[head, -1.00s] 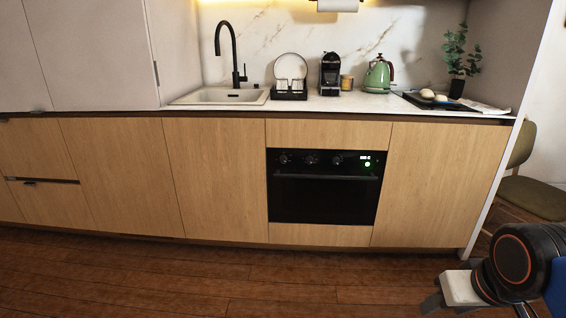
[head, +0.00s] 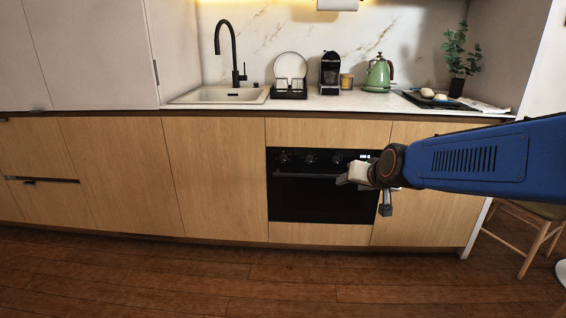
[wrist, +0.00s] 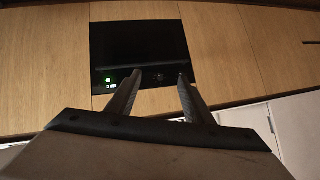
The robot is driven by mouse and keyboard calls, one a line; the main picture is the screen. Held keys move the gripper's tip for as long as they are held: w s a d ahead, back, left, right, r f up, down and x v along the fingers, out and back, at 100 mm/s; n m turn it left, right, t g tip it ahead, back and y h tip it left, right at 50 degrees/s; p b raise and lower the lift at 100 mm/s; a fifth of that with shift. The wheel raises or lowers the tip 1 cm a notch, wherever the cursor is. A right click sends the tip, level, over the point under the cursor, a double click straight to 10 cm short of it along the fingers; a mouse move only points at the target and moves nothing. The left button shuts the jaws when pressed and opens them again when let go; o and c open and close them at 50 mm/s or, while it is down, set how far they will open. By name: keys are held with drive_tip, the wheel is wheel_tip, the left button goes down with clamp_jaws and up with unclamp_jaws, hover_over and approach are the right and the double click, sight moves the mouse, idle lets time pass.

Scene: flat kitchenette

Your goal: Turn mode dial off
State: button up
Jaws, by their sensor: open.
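The black oven (head: 310,200) is set in the wooden cabinet front. Three dark round dials sit along its top panel: a left dial (head: 284,158), a middle dial (head: 310,158) and a right dial (head: 337,159). I cannot read which is the mode dial or where any pointer stands. My gripper (head: 363,195) is open and empty in front of the oven's right side, apart from it. In the wrist view the oven (wrist: 140,43) appears upside down, and one dial (wrist: 158,77) shows between the open fingertips. The other dials are not clear there.
The oven handle (head: 305,175) runs below the dials. The counter edge (head: 330,116) overhangs above. The floor (head: 250,280) in front is clear.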

drive_tip(key=w+a+f+m+t, duration=0.1)
drive_tip(key=w+a, duration=0.2)
drive_tip(key=w, duration=0.3)
drive_tip(key=w+a+t, duration=0.1)
drive_tip(key=w+a, duration=0.3)
drive_tip(key=w, duration=0.2)
drive_tip(key=m+t+h, duration=0.3)
drive_tip(key=m+t, duration=0.1)
drive_tip(key=t, duration=0.2)
approach(283, 159)
drive_tip(key=w, duration=0.8)
drive_tip(key=shift+r, duration=0.1)
drive_tip(key=c, duration=1)
